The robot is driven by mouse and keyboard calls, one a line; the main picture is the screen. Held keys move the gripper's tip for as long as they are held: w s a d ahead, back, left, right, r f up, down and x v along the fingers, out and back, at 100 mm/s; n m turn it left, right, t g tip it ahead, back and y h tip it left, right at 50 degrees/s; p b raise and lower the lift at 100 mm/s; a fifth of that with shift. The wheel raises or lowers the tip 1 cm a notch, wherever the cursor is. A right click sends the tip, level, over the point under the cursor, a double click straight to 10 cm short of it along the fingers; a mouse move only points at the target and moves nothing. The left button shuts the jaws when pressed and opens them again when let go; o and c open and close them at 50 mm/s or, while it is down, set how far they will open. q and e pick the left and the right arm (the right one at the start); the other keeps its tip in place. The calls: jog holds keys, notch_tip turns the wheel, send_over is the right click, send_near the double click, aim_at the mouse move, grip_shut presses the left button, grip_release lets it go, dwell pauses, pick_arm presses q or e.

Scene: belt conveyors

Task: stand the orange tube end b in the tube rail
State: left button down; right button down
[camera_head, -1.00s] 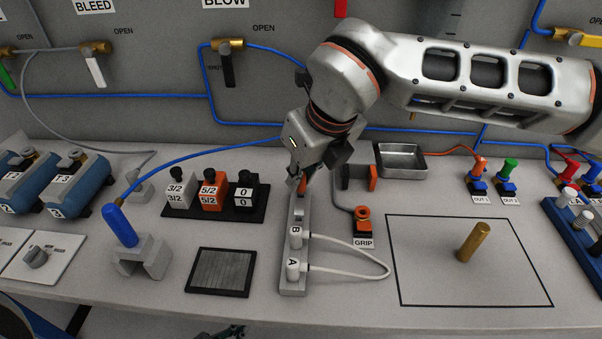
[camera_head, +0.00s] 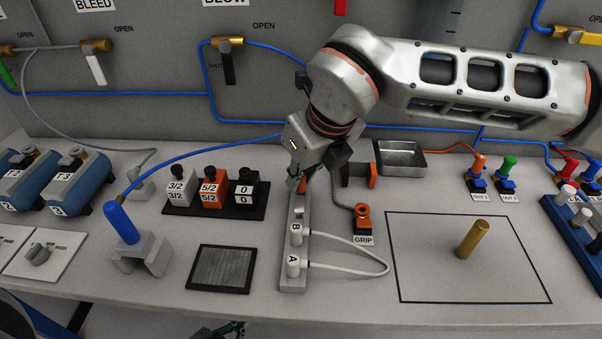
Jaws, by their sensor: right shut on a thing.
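The tube rail (camera_head: 289,274) is a narrow grey bar running front to back in the middle of the bench. White tube ends A (camera_head: 293,266) and B (camera_head: 296,235) stand upright in its near part, joined by a looped white tube. My right gripper (camera_head: 299,186) points down at the far end of the rail, its fingers close together. A small orange piece (camera_head: 304,184) shows at the fingers, apparently the orange tube end b. The gripper hides most of it, so I cannot tell whether it sits in the rail.
A metal tray (camera_head: 401,158) lies behind. A dark ribbed pad (camera_head: 221,270) lies left.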

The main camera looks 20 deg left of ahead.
jog(key=shift+f, duration=0.25)
jog(key=c, duration=2)
grip_release()
jog(key=shift+o, duration=0.6)
jog(key=o, duration=0.3)
pick_arm(q)
jog(key=shift+w+r, duration=0.1)
jog(key=shift+r, duration=0.05)
pick_arm(e)
jog(key=shift+r+p, duration=1.9)
jog(key=shift+r, duration=1.7)
pick_arm(q)
notch_tip(320, 180, up, 6)
jog(key=w, duration=0.2)
jog(key=shift+w+t, duration=0.15)
jog(key=shift+t, duration=0.25)
